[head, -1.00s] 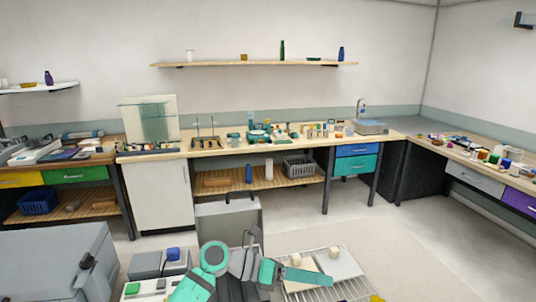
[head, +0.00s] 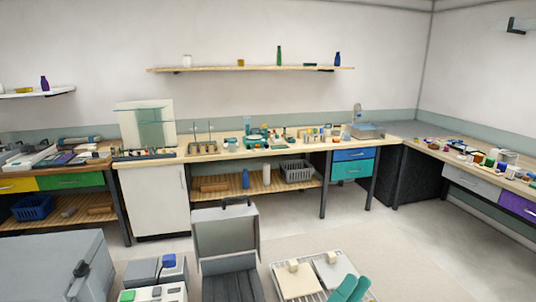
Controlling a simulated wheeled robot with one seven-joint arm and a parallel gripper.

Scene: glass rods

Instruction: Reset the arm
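Two teal finger-like parts of my gripper (head: 351,289) show at the bottom edge, right of centre, side by side and pointing up. The rest of my arm is below the picture. The two parts overlap the front of a wire rack (head: 283,272). I cannot make out a clear gap between them, and I see nothing held.
Pale slabs (head: 297,281) lie on the rack. An open grey case (head: 226,236) stands left of it, with boxes (head: 144,272) beside it. A grey cabinet (head: 45,265) fills the lower left. A workbench (head: 220,152) with small labware runs along the back wall.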

